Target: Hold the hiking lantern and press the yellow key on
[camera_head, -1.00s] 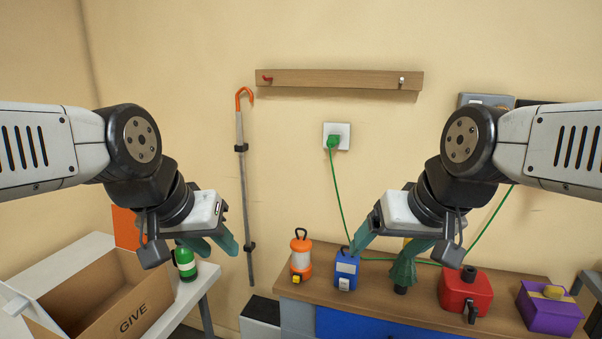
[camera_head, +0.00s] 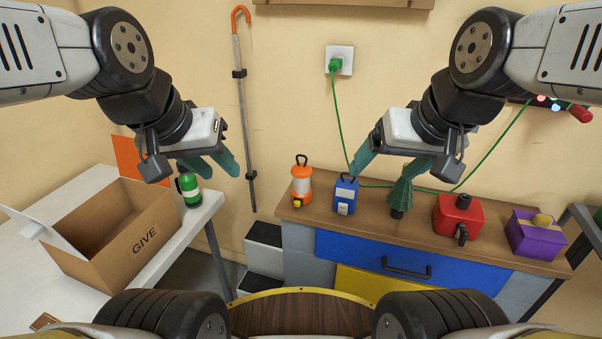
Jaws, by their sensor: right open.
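The orange and white hiking lantern (camera_head: 301,184) stands upright at the left end of the wooden bench top, its dark hook on top. Its small yellow key (camera_head: 297,203) shows low on its front. My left gripper (camera_head: 215,166) hangs in the air to the left of the lantern, empty, its teal fingers apart. My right gripper (camera_head: 390,165) is open and empty, in the air in front of the bench, to the right of the lantern. Neither gripper touches anything.
A blue box with a hook (camera_head: 345,196) stands close right of the lantern. A green folded umbrella shape (camera_head: 401,193), a red can (camera_head: 459,216) and a purple box (camera_head: 535,236) follow. A green bottle (camera_head: 189,190) and a GIVE carton (camera_head: 115,232) are on the white table (camera_head: 207,212).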

